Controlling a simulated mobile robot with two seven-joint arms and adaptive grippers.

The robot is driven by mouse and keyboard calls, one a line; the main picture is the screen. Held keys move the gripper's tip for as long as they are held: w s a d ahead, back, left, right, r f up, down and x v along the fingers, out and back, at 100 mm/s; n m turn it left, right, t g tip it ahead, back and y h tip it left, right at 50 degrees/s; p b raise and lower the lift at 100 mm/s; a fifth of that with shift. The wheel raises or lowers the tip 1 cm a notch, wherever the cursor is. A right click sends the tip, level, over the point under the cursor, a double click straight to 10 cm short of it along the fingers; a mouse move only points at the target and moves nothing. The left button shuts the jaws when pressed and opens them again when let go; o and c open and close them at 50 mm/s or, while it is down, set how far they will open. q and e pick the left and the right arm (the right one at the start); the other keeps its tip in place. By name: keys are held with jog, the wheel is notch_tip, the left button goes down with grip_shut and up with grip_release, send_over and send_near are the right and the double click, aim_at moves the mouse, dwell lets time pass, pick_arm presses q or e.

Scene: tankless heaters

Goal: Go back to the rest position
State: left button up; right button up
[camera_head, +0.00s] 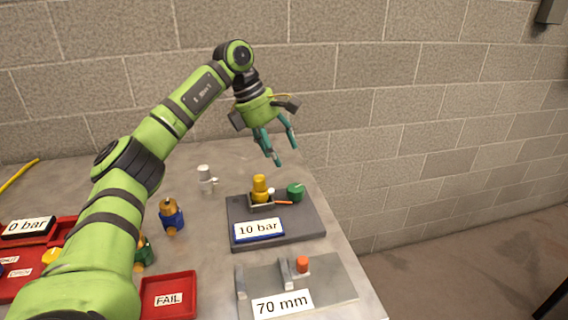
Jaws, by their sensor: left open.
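My left gripper (281,149) is open, with teal fingers spread and nothing between them. It hangs in the air above the back right part of the table (215,240), fingers pointing down. Below it and apart from it is a dark test block (310,228) with a "10 bar" display (258,230). A yellow part (260,188) stands upright on the block, with a green knob (295,192) to its right. My left arm reaches in from the lower left and hides part of the table. My right gripper is out of view.
A grey gauge plate (340,282) marked "70 mm" has an orange-red part (302,264). A red FAIL tray (168,296), a blue and brass valve (171,217) and a white fitting (206,178) are nearby. A "0 bar" display (28,228) is left. A block wall (400,130) stands behind.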

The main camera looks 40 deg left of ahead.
pick_arm(q)
jog(key=shift+s+a+r, duration=0.1)
jog(key=shift+r, duration=0.2)
dwell(0.4)
